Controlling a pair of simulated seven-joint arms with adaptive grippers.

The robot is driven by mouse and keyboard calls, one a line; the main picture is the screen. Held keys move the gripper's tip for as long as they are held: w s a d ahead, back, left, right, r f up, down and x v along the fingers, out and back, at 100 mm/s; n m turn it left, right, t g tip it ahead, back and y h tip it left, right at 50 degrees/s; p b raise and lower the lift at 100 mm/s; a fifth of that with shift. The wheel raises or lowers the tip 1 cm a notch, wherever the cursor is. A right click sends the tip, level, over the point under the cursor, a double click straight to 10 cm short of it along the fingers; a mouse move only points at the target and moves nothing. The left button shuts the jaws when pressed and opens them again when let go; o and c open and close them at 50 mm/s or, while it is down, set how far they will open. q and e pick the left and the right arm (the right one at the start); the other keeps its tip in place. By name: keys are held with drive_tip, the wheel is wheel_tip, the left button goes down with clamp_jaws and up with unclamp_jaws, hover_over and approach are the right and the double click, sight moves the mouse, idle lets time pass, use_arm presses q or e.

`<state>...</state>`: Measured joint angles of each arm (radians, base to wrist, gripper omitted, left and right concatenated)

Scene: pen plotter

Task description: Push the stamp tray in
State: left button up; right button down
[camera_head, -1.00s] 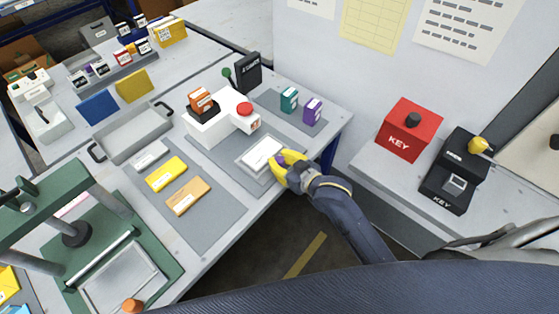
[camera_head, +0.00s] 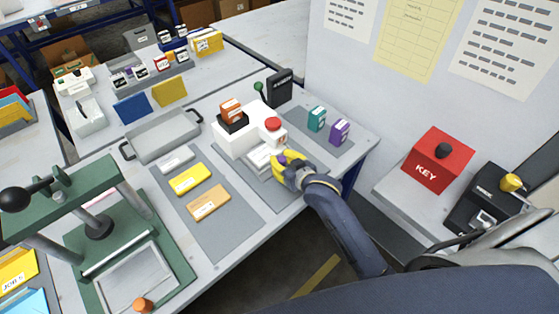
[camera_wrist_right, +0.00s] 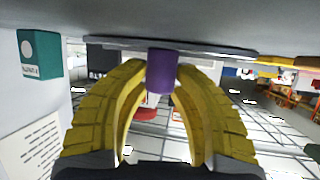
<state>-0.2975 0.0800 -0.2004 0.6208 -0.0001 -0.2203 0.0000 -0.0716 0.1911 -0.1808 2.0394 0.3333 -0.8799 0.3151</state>
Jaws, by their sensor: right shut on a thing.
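The stamp tray (camera_head: 260,159) is a pale, flat tray at the front of the white stamp machine (camera_head: 228,142). Part of it shows in front of the machine; the rest is hidden under the machine. A purple knob (camera_head: 283,159) is at the tray's near right side. My right gripper (camera_head: 281,161), with yellow fingers, is shut on this knob. In the right wrist view the purple knob (camera_wrist_right: 162,72) stands between the two yellow fingertips. My left gripper is not in view.
A teal box (camera_head: 317,118) and a purple box (camera_head: 339,131) stand right of the machine. Yellow and orange cards (camera_head: 208,203) lie on a grey mat to the left. A green press (camera_head: 100,225) is at lower left. A red KEY box (camera_head: 437,163) is at right.

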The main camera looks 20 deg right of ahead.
drive_tip(key=c, duration=1.1)
unclamp_jaws()
drive_tip(key=shift+w, duration=0.1)
drive_tip(key=v, duration=1.2)
drive_tip(key=s+d+f+n+g+h, duration=0.25)
drive_tip(key=s+d+f+h, duration=0.2)
drive_tip(key=s, duration=0.45)
drive_tip(key=s+d+f+n+g+h, duration=0.25)
drive_tip(key=s+d+f+g, duration=0.2)
drive_tip(key=s, duration=0.45)
drive_tip(key=s+a+f+g+y, duration=0.1)
drive_tip(key=a+f, duration=0.1)
drive_tip(key=f, duration=1.3)
drive_tip(key=s+a+f+g+y, duration=0.1)
drive_tip(key=a+f+y, duration=0.15)
drive_tip(key=f, duration=1.35)
drive_tip(key=s+f+m+g, duration=0.2)
drive_tip(key=s+f+m, duration=0.1)
drive_tip(key=s+f, duration=1.7)
drive_tip(key=shift+s+a+f+m+g+y, duration=0.15)
drive_tip(key=shift+s+f+m+g+y, duration=0.25)
drive_tip(key=shift+s, duration=0.7)
